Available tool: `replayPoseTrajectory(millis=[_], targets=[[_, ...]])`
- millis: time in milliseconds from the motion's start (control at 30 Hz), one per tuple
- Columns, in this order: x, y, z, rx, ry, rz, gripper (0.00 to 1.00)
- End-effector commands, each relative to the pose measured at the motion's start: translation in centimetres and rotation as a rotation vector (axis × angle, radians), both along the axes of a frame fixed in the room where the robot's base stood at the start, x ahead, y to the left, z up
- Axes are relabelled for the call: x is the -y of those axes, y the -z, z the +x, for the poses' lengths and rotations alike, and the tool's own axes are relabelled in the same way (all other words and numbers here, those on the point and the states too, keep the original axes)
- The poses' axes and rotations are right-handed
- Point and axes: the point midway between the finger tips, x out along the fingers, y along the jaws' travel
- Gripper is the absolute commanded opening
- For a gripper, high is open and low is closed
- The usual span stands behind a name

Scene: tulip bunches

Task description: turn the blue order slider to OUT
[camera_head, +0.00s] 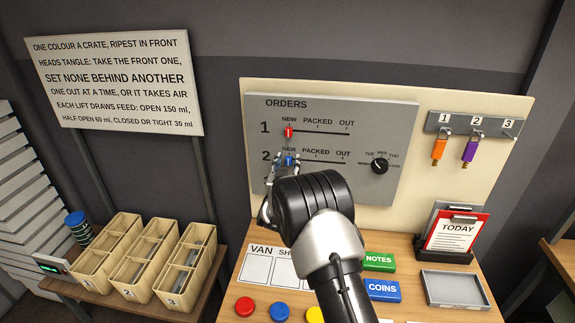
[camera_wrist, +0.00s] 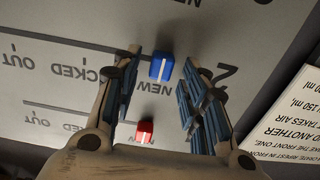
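The blue order slider (camera_head: 289,160) sits at the NEW end of row 2 on the grey ORDERS board (camera_head: 340,108); OUT is at the right end of that row. In the wrist view the picture is turned over, and the blue slider (camera_wrist: 162,68) shows between the two fingers. My gripper (camera_wrist: 163,62) is open, with a finger to each side of the slider and visible gaps between. In the head view my gripper (camera_head: 281,163) is in front of the board's lower left and partly covers row 2. Contact with the slider cannot be told.
A red slider (camera_head: 289,132) stands at NEW in row 1 just above; it also shows in the wrist view (camera_wrist: 144,132). A black dial (camera_head: 380,166) is to the right of row 2. Orange (camera_head: 439,149) and purple (camera_head: 470,151) tags hang farther right. The desk lies below.

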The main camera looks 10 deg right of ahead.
Motion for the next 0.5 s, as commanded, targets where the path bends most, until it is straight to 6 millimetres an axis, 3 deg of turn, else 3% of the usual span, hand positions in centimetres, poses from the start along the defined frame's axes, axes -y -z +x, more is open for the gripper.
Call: replayPoseTrajectory(millis=[233,500], targets=[[0.03,0.0,0.05,0.0,0.0,0.0,0.4],[0.02,0.01,0.03,0.0,0.0,0.0,0.22]])
